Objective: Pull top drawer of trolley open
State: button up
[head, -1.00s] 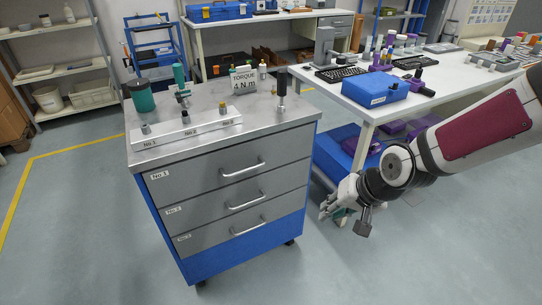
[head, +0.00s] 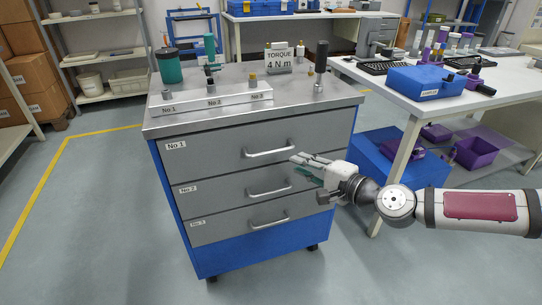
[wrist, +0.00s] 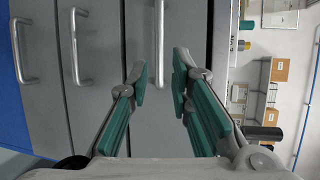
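The trolley (head: 250,250) is blue with a grey top and three grey drawers, all shut. The top drawer (head: 210,150), labelled No 1, has a silver bar handle (head: 270,153). My gripper (head: 304,166) is in front of the drawers, its fingertips near the right end of that handle. In the wrist view, turned on its side, the top handle (wrist: 158,30) shows ahead between the green-padded fingers (wrist: 160,72). The fingers are open and empty. I cannot tell the exact gap to the handle; no grip on it shows.
The middle handle (head: 270,188) and bottom handle (head: 268,222) are close below. A white rack (head: 212,107), a green cup and a torque sign stand on the trolley top. A white table (head: 410,110) with a blue box stands right. Floor on the left is clear.

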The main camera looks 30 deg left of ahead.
aim_at(272, 153)
jog(key=b+x, duration=0.2)
jog(key=x, duration=1)
jog(key=shift+a, duration=0.2)
grip_shut()
